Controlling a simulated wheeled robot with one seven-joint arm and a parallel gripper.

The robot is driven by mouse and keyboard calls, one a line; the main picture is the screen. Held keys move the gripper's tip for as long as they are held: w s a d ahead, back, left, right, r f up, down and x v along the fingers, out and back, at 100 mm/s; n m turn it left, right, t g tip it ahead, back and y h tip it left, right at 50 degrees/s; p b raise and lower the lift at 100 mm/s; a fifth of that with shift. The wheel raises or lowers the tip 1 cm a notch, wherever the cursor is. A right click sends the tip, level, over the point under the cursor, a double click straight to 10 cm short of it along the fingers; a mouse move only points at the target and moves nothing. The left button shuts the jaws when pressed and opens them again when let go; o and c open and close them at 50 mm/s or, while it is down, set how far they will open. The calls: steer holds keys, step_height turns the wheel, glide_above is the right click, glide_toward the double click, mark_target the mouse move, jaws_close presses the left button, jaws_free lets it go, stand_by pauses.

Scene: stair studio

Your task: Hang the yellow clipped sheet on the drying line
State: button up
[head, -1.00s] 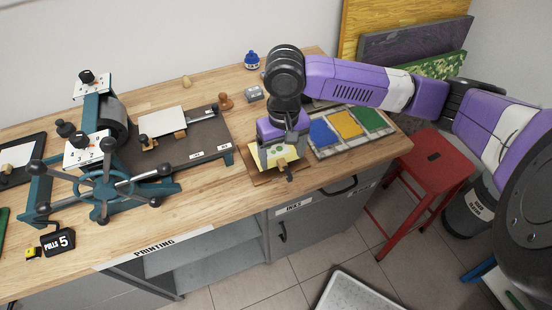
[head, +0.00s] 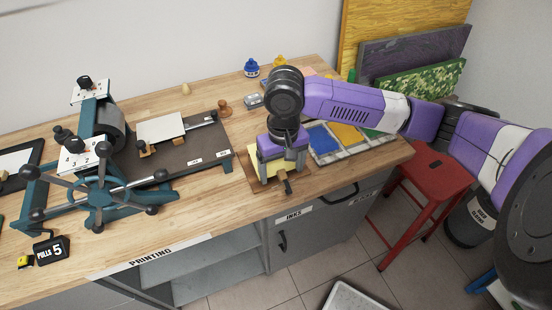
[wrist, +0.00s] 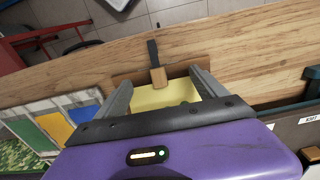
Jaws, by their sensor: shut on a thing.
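The yellow sheet (head: 259,163) lies on a brown board (head: 252,183) near the front edge of the workbench, largely covered by my gripper. In the wrist view the yellow sheet (wrist: 150,98) shows between the fingers with a bit of green print. Its clip (wrist: 158,76), a wooden block with a black hook, extends past the sheet's edge. My gripper (head: 283,172) is over the sheet, shut on the clipped sheet; its fingers stand at either side in the wrist view (wrist: 160,80). The exact contact is hidden. No drying line is in view.
A printing press (head: 100,180) with a spoked wheel stands at left. An ink tray (head: 350,138) with blue, yellow and green lies right of the gripper. A red stool (head: 435,168) stands beside the bench. Boards (head: 415,50) lean behind. Bench front at centre left is clear.

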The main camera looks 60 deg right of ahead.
mark_target(282, 172)
steer(key=shift+p, duration=0.3)
steer(key=shift+r+p, duration=0.3)
steer(key=shift+r, duration=0.1)
steer(key=c, duration=0.9)
steer(key=shift+r+p, duration=0.35)
steer(key=shift+r, duration=0.05)
jaws_close()
step_height(282, 172, up, 7)
steer(key=p, duration=0.6)
steer(key=s+a+r+p, duration=0.2)
steer(key=s+a, duration=0.3)
steer(key=s, duration=0.3)
steer(key=shift+s+a+r+p, duration=0.15)
steer(key=shift+a+r+p, duration=0.15)
steer(key=shift+r, duration=0.1)
